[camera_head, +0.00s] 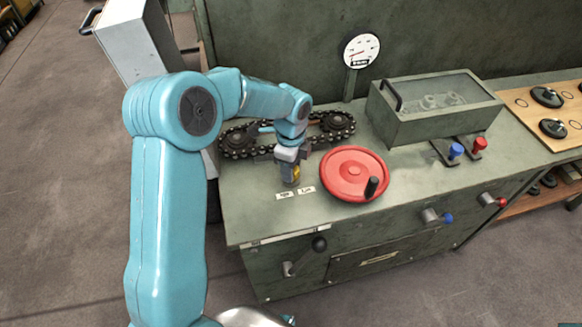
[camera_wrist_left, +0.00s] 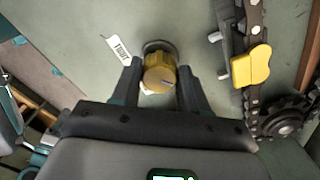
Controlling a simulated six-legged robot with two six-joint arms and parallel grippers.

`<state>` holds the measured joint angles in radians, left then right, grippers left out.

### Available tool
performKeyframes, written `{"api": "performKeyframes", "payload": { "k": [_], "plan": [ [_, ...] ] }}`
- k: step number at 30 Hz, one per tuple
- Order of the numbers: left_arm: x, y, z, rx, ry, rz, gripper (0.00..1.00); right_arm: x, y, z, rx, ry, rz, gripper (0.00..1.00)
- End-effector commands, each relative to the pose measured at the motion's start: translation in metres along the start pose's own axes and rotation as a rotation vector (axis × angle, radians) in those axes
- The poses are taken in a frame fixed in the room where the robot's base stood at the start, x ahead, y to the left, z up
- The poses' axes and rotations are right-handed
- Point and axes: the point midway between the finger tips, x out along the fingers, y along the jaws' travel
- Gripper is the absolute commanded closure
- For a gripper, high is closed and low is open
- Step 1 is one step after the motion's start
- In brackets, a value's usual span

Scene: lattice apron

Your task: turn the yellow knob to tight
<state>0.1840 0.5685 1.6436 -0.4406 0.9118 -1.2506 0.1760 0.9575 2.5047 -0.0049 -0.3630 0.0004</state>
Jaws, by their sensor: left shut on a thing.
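The yellow knob (camera_wrist_left: 158,75) stands on the green bench top between the two fingers of my left gripper (camera_wrist_left: 157,84) in the left wrist view. The fingers are shut on its sides. A pointer line shows on the knob's face. A white label (camera_wrist_left: 118,49) reading "TIGHT" lies beside it; another white label is mostly hidden behind the knob. In the head view my left gripper (camera_head: 289,174) reaches down onto the bench behind two small labels (camera_head: 295,193), and the knob is mostly hidden there. My right gripper is in neither view.
A red handwheel (camera_head: 345,172) stands close right of the gripper. A lidded green box (camera_head: 430,120) and a gauge (camera_head: 361,49) are farther back.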

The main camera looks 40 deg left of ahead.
Motion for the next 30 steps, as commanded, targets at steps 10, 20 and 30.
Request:
{"api": "performKeyframes", "payload": {
  "k": [10, 20, 30],
  "plan": [
    [0.002, 0.001, 0.000, -0.327, 0.001, -0.001, 0.87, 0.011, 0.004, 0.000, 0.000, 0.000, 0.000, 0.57],
    [0.002, 0.002, -0.001, -0.640, 0.000, 0.001, 0.87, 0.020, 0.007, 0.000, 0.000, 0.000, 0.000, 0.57],
    [0.002, 0.002, -0.001, -0.963, 0.000, 0.001, 0.87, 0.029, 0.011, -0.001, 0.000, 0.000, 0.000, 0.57]
  ]
}}
